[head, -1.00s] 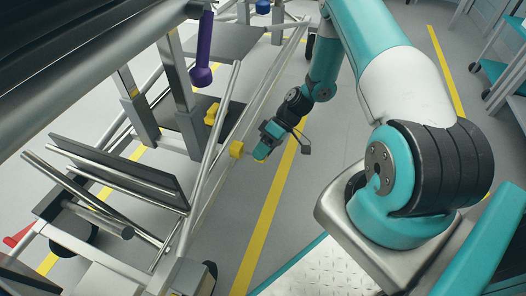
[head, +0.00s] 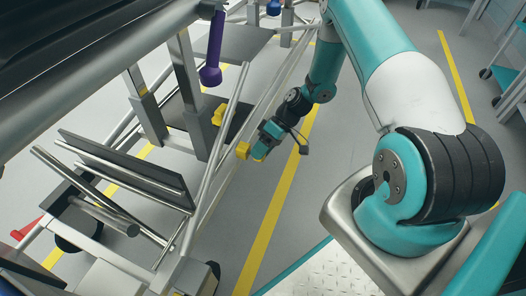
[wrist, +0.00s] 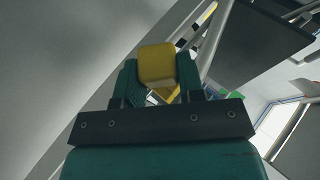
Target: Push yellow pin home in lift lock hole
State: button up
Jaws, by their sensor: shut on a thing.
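A yellow pin (head: 243,150) with a blocky head is at the tip of my gripper (head: 257,152), low beside the metal frame in the head view. In the wrist view the yellow pin (wrist: 158,65) sits between the two teal fingers of my gripper (wrist: 160,82), which are shut on it. The pin's shaft and the lift lock hole cannot be made out, so I cannot tell how deep the pin sits. A second yellow piece (head: 219,114) is on the frame, further left and back.
A long silver rail (head: 222,130) slopes close to my gripper on its left. A purple-handled part (head: 210,60) hangs from the frame above. A dark ramp plate (head: 125,170) lies at left. Floor with a yellow line (head: 275,215) is clear to the right.

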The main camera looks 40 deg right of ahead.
jog(key=shift+w+a, duration=0.25)
jog(key=shift+w, duration=0.15)
jog(key=o, duration=1)
jog(key=p+v, duration=0.5)
jog(key=v, duration=1.2)
jog(key=shift+d+p, duration=0.2)
jog(key=shift+p, duration=0.1)
jog(key=shift+s+r, duration=0.1)
jog(key=shift+r, duration=0.05)
